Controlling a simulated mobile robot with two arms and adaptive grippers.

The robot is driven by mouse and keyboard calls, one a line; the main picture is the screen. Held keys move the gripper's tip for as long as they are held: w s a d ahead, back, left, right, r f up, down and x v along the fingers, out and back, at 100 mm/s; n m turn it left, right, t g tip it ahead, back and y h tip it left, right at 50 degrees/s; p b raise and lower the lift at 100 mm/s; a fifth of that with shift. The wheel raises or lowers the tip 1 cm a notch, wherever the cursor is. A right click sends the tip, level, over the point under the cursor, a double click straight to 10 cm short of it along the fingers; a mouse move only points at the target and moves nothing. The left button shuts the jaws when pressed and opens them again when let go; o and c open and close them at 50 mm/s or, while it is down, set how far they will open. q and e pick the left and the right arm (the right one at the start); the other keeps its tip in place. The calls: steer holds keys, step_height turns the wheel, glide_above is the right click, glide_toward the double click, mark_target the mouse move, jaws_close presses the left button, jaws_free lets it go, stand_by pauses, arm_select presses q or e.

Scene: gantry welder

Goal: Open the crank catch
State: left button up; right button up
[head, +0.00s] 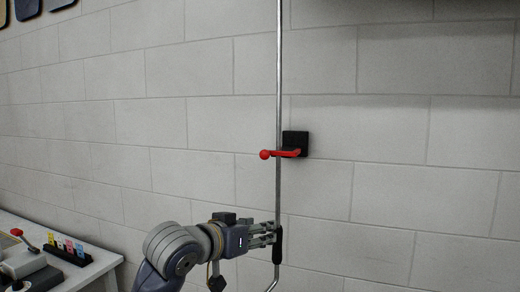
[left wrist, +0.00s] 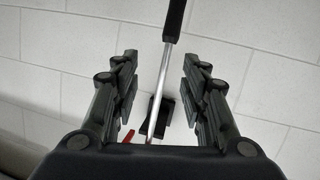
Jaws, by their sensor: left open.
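The crank catch is a black block (head: 295,139) on the wall with a red lever (head: 288,153) ending in a red ball (head: 265,154). The lever lies roughly level across the thin metal crank rod (head: 279,100). The rod's black grip (head: 278,250) is near its lower end. My left gripper (head: 272,233) is open below the catch, at the upper end of the grip. In the left wrist view its fingers stand apart on both sides of the rod (left wrist: 164,67). The black block (left wrist: 158,117) and part of the red lever (left wrist: 128,136) show beyond. My right gripper is not in view.
The pale block wall (head: 400,190) is bare around the catch. A bench (head: 95,267) at the lower left holds coloured tags (head: 70,246) and a device with a red-knobbed lever (head: 25,240). The rod bends to the left below its grip.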

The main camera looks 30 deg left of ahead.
arm_select(q)
steer(key=s+a+r+t, duration=0.2)
steer(key=s+r, duration=0.1)
steer(key=r, duration=0.8)
steer(key=t, duration=0.1)
glide_toward(262, 156)
steer(key=shift+n, duration=0.3)
steer(key=w+p, duration=0.4)
steer(key=w, duration=0.4)
steer(key=shift+a, duration=0.1)
steer(key=shift+w+f, duration=0.15)
steer(key=shift+w, duration=0.3)
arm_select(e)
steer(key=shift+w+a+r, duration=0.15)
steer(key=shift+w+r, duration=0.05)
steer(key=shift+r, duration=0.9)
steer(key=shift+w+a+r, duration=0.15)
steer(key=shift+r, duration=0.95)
arm_select(q)
jaws_close()
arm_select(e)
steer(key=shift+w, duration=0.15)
